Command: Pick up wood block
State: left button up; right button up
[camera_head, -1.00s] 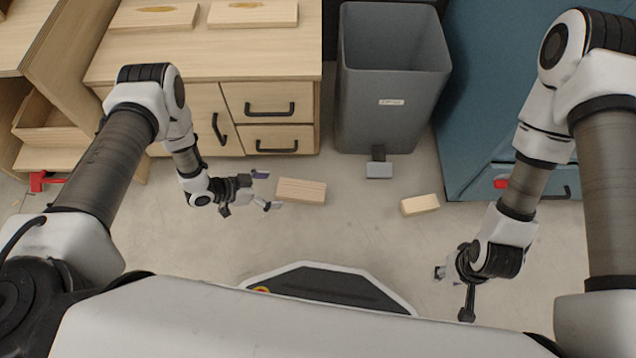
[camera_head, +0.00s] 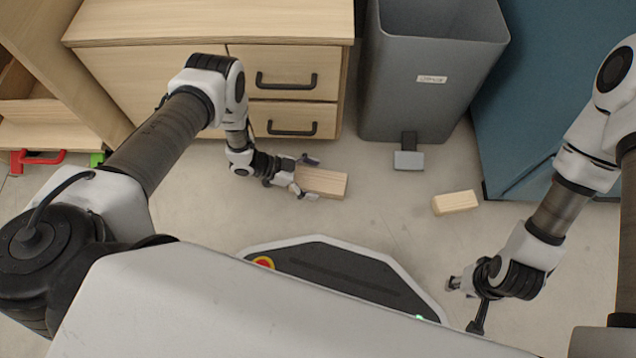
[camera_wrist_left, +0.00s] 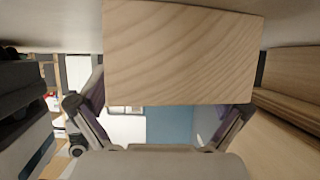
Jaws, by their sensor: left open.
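A light wood block (camera_head: 325,182) lies on the floor in front of the drawers in the head view. My left gripper (camera_head: 311,177) is at its left end, with the fingers open on either side of that end. In the left wrist view the block's end face (camera_wrist_left: 183,55) fills the upper middle, in front of and between the spread fingers (camera_wrist_left: 160,125). Contact cannot be told. A second, smaller wood block (camera_head: 456,203) lies on the floor to the right. My right gripper (camera_head: 464,304) is low at the right, away from both blocks; its finger opening is unclear.
A wooden drawer cabinet (camera_head: 205,32) stands behind the left gripper. A grey bin (camera_head: 428,75) with a pedal (camera_head: 408,159) stands at back centre, beside a blue cabinet (camera_head: 545,100). Red (camera_head: 40,158) and green items lie at far left. The floor between the blocks is clear.

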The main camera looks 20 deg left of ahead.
pick_arm(q)
jog(key=c, duration=1.3)
jog(key=shift+r, duration=0.15)
